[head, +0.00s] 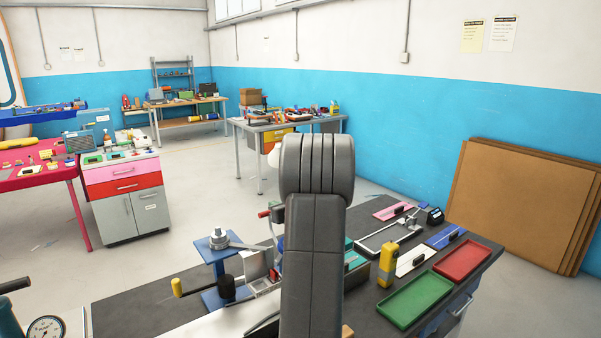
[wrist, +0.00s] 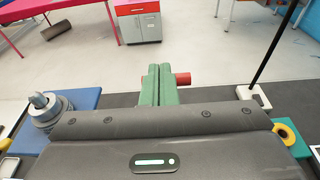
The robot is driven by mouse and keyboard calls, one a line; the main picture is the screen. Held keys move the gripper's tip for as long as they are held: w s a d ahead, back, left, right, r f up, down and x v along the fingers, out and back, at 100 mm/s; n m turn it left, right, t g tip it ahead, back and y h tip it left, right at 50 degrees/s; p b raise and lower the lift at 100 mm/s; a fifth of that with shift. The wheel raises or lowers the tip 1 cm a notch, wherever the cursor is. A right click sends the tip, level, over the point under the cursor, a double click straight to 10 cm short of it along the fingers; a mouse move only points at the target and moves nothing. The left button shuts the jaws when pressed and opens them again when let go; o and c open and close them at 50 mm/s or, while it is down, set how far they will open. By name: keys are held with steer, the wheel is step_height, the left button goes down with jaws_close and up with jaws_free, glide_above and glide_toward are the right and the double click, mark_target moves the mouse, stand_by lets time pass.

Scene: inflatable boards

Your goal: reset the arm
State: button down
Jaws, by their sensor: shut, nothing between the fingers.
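My gripper (wrist: 159,84) shows in the wrist view with its two green fingers together, shut and empty. It points out over the workbench toward the open floor. In the head view my grey arm stands upright in the middle and hides part of the bench. I cannot make out the gripper clearly there. A red cylindrical part (wrist: 183,79) shows just behind the fingers in the wrist view; I cannot tell whether it touches them.
The dark workbench (head: 125,308) holds a blue stand with a metal piece (head: 219,240), a yellow block (head: 387,264), a green tray (head: 415,298) and a red tray (head: 462,261). A drawer cabinet (head: 128,198) stands beyond open floor. Brown boards (head: 520,205) lean at right.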

steer(key=w+f, duration=0.1)
steer(key=w+a+f+b, duration=0.1)
steer(key=f, duration=0.1)
steer(key=shift+a, duration=0.2)
